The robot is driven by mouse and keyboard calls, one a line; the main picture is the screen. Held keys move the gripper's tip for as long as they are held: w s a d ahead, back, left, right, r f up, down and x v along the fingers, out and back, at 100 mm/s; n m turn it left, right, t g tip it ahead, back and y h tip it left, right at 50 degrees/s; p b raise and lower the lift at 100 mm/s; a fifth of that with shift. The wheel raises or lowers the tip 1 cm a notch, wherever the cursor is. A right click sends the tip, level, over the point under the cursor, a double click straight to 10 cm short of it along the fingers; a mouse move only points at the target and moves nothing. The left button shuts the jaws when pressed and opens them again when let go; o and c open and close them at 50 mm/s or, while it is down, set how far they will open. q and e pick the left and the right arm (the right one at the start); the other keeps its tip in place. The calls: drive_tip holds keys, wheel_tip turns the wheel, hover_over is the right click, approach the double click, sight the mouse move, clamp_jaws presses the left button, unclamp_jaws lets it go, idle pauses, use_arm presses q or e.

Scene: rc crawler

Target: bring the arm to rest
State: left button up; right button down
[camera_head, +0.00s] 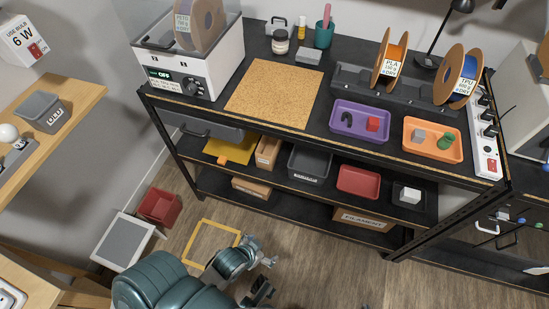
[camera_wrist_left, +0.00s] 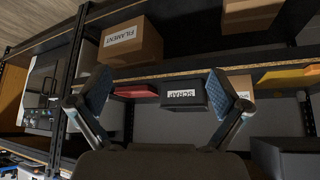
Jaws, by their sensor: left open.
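My left arm (camera_head: 165,288), teal and bent, comes in at the bottom of the head view, low in front of the workbench. Its gripper (camera_head: 266,277) hangs over the wooden floor with nothing between its fingers. In the left wrist view the two fingers of the left gripper (camera_wrist_left: 161,88) stand wide apart, facing the lower shelves. Behind the gap between them is a dark bin labelled SCRAP (camera_wrist_left: 184,108), apart from the fingers. My right gripper is not in view.
The workbench (camera_head: 225,125) carries a cork mat (camera_head: 275,93), a purple tray (camera_head: 361,133), an orange tray (camera_head: 433,154) and spools. Its shelves hold a red tray (camera_head: 358,181) and boxes. A red bin (camera_head: 160,206) and a white-framed stool (camera_head: 123,240) stand left. Floor (camera_head: 320,270) right of the gripper is clear.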

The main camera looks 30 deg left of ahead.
use_arm(q)
drive_tip(key=s+f+g+p, duration=0.1)
drive_tip(key=s+f+p, duration=0.2)
drive_tip(key=f, duration=0.4)
drive_tip(key=s+a+f+g+p, duration=0.1)
drive_tip(key=s+f+g+p, duration=0.1)
drive_tip(key=f, duration=0.4)
drive_tip(key=s+a+f+g+y+p, duration=0.1)
drive_tip(key=s+f+p, duration=0.4)
drive_tip(key=f, duration=0.2)
drive_tip(key=shift+s+a+f+g, duration=0.25)
drive_tip(key=shift+f+g, duration=0.1)
drive_tip(key=shift+g, duration=0.05)
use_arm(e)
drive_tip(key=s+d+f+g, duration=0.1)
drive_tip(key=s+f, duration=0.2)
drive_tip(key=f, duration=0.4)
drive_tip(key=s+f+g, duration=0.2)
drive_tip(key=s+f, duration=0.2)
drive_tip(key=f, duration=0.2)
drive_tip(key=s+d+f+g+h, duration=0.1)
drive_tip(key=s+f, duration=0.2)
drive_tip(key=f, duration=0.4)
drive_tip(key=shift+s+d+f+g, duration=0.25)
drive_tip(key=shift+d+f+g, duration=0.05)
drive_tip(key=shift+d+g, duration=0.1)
